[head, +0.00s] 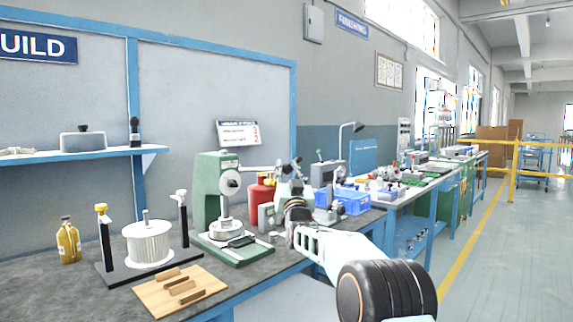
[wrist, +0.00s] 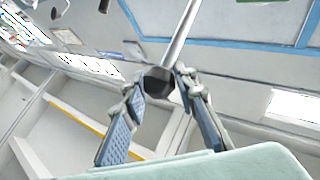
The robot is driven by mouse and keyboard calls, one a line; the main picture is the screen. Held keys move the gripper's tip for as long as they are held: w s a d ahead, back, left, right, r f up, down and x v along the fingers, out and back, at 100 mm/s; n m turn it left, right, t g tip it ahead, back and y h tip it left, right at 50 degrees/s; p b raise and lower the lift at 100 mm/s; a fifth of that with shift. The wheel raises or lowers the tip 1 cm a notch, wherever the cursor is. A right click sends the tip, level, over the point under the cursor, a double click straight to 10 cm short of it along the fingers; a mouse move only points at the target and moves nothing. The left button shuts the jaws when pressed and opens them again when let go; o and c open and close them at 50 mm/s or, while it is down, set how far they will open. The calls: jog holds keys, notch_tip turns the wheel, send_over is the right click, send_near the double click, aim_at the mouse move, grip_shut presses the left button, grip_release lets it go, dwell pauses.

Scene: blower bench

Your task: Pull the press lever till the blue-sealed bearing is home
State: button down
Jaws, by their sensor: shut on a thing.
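The green arbor press (head: 207,185) stands on the bench with a round dial-like hub on its side. Its lever (head: 256,169) runs from the hub to the right, nearly level. In the wrist view the lever is a bright rod (wrist: 181,35) ending in a black knob (wrist: 157,80). My gripper (wrist: 160,86) has its fingers closed about the knob; in the head view my gripper (head: 291,168) is at the lever's outer end. A silver round part (head: 225,230) sits under the ram on the press base. A blue-sealed bearing cannot be made out.
A white ribbed cylinder (head: 148,244) stands between two dark posts to the left of the press. A wooden board with blocks (head: 180,292) lies in front. A red container (head: 261,193) and blue bins (head: 350,202) are behind and right of the press. The aisle at right is clear.

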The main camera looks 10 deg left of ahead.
jog(key=shift+w+f, duration=0.15)
jog(key=shift+f, duration=0.9)
jog(key=c, duration=1.5)
grip_release()
jog(key=shift+c, duration=0.2)
jog(key=shift+r, duration=0.15)
jog(key=shift+d, duration=0.1)
jog(key=shift+s, duration=0.4)
jog(key=v, duration=1.1)
jog(key=shift+f, duration=0.2)
